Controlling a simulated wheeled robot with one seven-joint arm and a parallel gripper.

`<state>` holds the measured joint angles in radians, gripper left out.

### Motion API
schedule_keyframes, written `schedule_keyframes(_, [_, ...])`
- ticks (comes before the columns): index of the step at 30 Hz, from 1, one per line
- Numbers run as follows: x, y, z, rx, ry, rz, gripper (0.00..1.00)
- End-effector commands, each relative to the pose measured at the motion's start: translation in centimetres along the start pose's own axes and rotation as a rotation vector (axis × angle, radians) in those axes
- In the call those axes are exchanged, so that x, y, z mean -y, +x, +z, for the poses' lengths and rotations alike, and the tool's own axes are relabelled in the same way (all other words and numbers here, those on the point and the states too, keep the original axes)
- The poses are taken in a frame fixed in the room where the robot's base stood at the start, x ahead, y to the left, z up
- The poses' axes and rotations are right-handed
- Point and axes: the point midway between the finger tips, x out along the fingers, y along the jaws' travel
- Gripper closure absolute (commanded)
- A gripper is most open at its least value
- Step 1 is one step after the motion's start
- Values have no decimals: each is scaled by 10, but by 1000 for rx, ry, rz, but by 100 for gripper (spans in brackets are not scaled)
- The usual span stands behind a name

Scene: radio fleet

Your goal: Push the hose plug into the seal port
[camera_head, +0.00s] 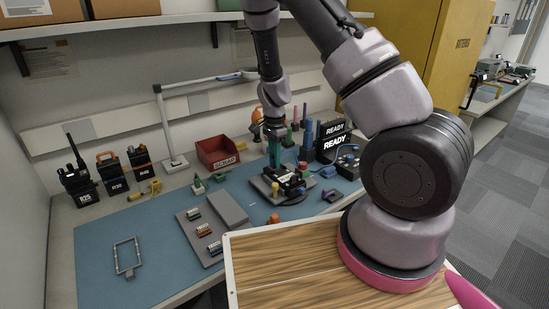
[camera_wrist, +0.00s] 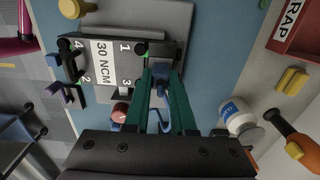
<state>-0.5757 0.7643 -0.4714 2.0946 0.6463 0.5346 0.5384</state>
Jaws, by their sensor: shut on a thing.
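My gripper (camera_wrist: 161,78), with green fingers, is shut on the small dark blue hose plug (camera_wrist: 160,88). A blue hose (camera_wrist: 158,124) shows between the fingers behind it. In the head view my gripper (camera_head: 274,152) points down over the dark device (camera_head: 289,184) on its grey base plate. In the wrist view the device carries a "30 NCM" label (camera_wrist: 104,62) with numbered corners.
A red scrap bin (camera_head: 217,152) stands behind the blue mat (camera_head: 160,240). A white bottle (camera_wrist: 236,114) and an orange-handled tool (camera_wrist: 290,135) are near the gripper. Radios (camera_head: 80,180) stand at the left, and READY boxes (camera_head: 333,143) at the right.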

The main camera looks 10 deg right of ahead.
Motion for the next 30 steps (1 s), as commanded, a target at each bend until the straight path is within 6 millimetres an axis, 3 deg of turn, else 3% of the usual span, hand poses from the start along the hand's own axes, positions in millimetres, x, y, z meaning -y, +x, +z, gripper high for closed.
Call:
schedule_keyframes(14, [0,2,0,0,0,0,100])
schedule_keyframes(15, [0,2,0,0,0,0,65])
schedule_keyframes(17, [0,2,0,0,0,0,42])
schedule_keyframes(24, [0,2,0,0,0,0,42])
schedule_keyframes(27, [0,2,0,0,0,1,12])
schedule_keyframes(30, [0,2,0,0,0,1,12])
